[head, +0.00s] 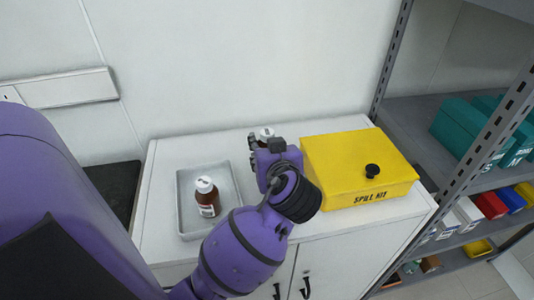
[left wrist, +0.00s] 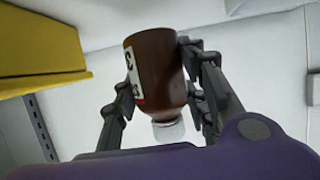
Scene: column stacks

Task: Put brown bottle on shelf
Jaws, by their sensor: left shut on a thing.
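A brown bottle (left wrist: 155,65) with a white cap and a white label is between the fingers of my left gripper (left wrist: 160,88) in the left wrist view, where its cap points down in the picture. In the head view its white cap (head: 265,132) shows just behind my left gripper (head: 262,143), over the back of the white cabinet; its body is hidden. A second brown bottle (head: 207,197) with a white cap stands in the grey tray (head: 183,215). The grey metal shelf (head: 407,112) is at the right. My right gripper is not in view.
A yellow spill kit box (head: 340,165) with a black knob sits on the cabinet (head: 150,190) between my gripper and the shelf. Teal bins (head: 462,125) fill part of one board; red and blue boxes (head: 490,204) are below. A perforated post (head: 390,60) edges the shelf.

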